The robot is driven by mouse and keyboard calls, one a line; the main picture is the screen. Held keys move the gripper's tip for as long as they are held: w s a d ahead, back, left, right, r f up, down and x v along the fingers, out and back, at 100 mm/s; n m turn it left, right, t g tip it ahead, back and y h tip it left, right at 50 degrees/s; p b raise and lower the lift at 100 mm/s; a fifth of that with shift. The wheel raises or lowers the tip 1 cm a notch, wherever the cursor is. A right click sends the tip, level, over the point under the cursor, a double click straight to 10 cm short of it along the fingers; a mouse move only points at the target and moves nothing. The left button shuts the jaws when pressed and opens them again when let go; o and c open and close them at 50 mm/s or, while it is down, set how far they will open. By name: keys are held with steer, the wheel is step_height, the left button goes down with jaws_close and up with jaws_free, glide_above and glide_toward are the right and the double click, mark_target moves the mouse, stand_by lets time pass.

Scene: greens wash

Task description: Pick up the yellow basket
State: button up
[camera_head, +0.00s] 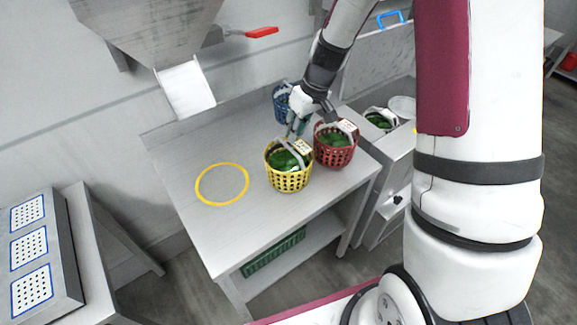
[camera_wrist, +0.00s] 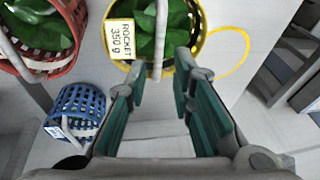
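The yellow basket (camera_head: 289,180) stands on the metal table, filled with green leaves, with a grey handle arched over it. In the wrist view the yellow basket (camera_wrist: 203,43) is at the top middle, with a tag (camera_wrist: 121,39) reading "ROCKET 350 g". My gripper (camera_head: 295,128) is just behind and above the yellow basket. In the wrist view my gripper (camera_wrist: 163,82) has its teal fingers spread wide, with the basket's handle (camera_wrist: 161,40) showing between and beyond the fingertips. Nothing is held. Whether a finger touches the handle I cannot tell.
A red basket (camera_head: 335,156) with greens stands close on the right. A blue basket (camera_head: 280,104) is behind, near the wall. A yellow ring (camera_head: 222,184) is marked on the table at left. A metal chute (camera_head: 185,88) hangs at upper left. The table's left part is clear.

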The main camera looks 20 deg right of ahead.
mark_target(289, 147)
steer(key=shift+p+x, duration=0.6)
steer(key=shift+x, duration=3.4)
steer(key=shift+d, duration=0.1)
steer(key=shift+c, duration=0.4)
jaws_close()
